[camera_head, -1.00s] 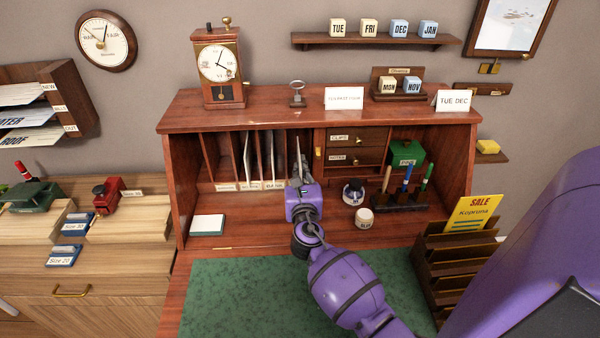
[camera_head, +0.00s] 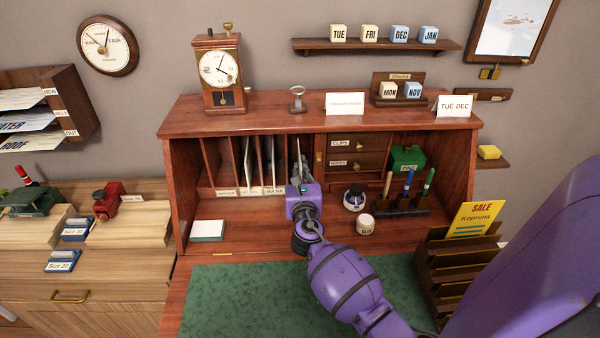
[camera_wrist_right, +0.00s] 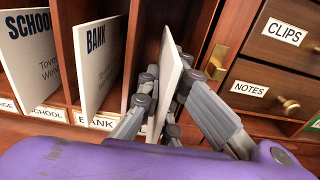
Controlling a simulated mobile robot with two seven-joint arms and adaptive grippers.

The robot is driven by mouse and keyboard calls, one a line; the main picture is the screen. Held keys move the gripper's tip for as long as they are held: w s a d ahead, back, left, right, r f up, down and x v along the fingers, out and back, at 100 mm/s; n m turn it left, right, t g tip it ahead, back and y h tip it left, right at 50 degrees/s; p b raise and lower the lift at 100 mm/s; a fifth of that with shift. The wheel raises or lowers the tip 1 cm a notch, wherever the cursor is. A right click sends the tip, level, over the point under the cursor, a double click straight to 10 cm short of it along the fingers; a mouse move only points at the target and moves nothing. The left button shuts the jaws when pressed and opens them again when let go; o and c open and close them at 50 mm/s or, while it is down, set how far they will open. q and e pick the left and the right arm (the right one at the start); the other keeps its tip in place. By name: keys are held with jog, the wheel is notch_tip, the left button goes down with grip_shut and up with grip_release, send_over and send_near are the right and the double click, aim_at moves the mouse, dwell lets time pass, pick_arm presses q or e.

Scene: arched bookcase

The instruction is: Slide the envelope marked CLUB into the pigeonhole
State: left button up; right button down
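My right gripper (camera_head: 300,172) reaches into the row of pigeonholes in the desk hutch. Its two fingers (camera_wrist_right: 165,88) close on both sides of a pale envelope (camera_wrist_right: 171,60), which stands upright and nearly edge-on to the wrist camera. Its marking cannot be read. The envelope is at the mouth of the pigeonhole just right of the one labelled BANK (camera_wrist_right: 101,121); how deep it sits cannot be told. My gripper hides that pigeonhole's own label. My left gripper is not in view.
A BANK envelope (camera_wrist_right: 98,62) and a SCHOOL envelope (camera_wrist_right: 30,50) stand in the pigeonholes to the left. Drawers marked CLIPS (camera_head: 356,142) and NOTES stand close on the right. An ink jar (camera_head: 354,198) and pen stand (camera_head: 404,205) are right of my gripper.

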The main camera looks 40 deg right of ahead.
jog(key=shift+b+x, duration=0.35)
jog(key=shift+x, duration=1.7)
jog(key=c, duration=1.9)
grip_release()
jog(key=shift+o, duration=0.2)
jog(key=v, duration=1.2)
